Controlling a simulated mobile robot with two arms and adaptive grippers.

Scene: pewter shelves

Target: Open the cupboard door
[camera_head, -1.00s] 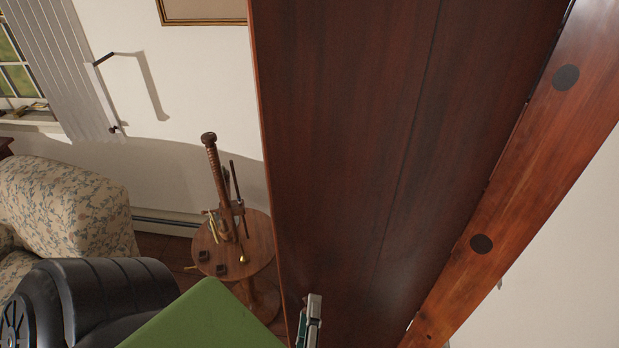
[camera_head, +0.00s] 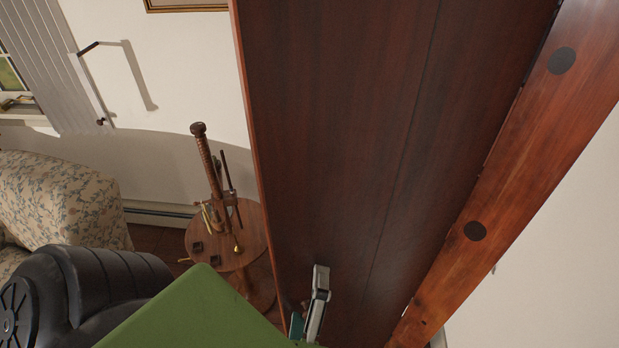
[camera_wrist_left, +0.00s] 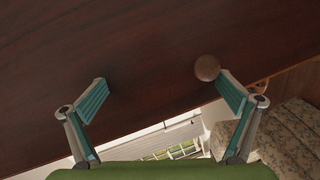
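The cupboard door (camera_head: 330,130) is a tall dark red-brown wooden panel filling the middle of the head view, beside a lighter wooden post (camera_head: 510,170). In the left wrist view the dark wood panel (camera_wrist_left: 130,40) fills the upper part, with a round brown knob (camera_wrist_left: 207,68) on it. My left gripper (camera_head: 308,300) is low against the panel in the head view, partly hidden by my green arm cover. In the wrist view it (camera_wrist_left: 162,84) is open. The knob is beside the tip of the right-hand finger; nothing is held. My right gripper is not in view.
A round wooden side table (camera_head: 255,235) with a wooden screw-post stand (camera_head: 208,165) is left of the panel. A floral sofa (camera_head: 60,200) is at the far left. A white wall (camera_head: 170,80) lies behind them.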

